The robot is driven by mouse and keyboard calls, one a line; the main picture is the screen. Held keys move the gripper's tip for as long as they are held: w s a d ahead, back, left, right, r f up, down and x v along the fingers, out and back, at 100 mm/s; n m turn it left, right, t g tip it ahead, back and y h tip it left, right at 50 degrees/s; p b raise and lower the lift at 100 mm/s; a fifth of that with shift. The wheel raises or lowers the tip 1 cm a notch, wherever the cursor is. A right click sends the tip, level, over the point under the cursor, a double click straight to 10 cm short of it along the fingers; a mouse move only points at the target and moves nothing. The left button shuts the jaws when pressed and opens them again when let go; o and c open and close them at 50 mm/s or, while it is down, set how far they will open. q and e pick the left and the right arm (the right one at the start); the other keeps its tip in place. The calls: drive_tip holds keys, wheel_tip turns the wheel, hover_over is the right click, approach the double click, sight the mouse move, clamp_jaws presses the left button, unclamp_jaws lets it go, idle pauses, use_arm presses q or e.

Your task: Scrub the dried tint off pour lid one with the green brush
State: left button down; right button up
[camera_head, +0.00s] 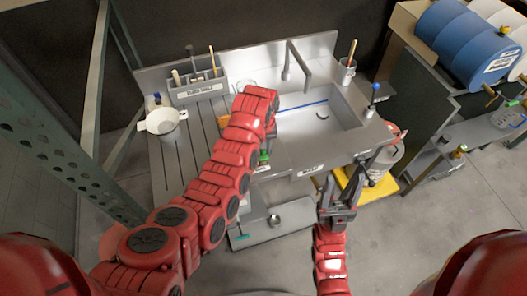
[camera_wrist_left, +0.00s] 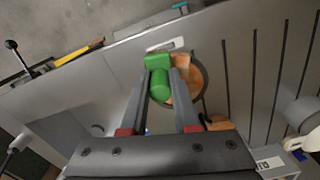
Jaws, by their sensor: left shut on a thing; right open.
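My left gripper (camera_wrist_left: 158,68) is shut on a green brush (camera_wrist_left: 160,88), whose block and rounded handle show between the fingers in the left wrist view. A round orange-brown patch with a dark rim (camera_wrist_left: 198,84), likely the tinted lid, lies on the grey counter beside and partly behind the brush. I cannot tell whether the bristles touch it. In the head view the green brush (camera_head: 264,157) shows just below my left wrist, and my arm hides most of the lid. My right gripper (camera_head: 341,190) is open and empty in front of the counter.
A sink basin (camera_head: 315,126) with a tap is right of my left arm. A tool caddy (camera_head: 201,86) and a white strainer (camera_head: 161,121) stand at the back left. A yellow platform (camera_head: 385,187) with a can is near my right gripper.

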use_arm(q)
drive_tip(key=shift+r, duration=1.4)
drive_tip(key=shift+r+p, duration=0.4)
drive_tip(key=shift+r, duration=1.1)
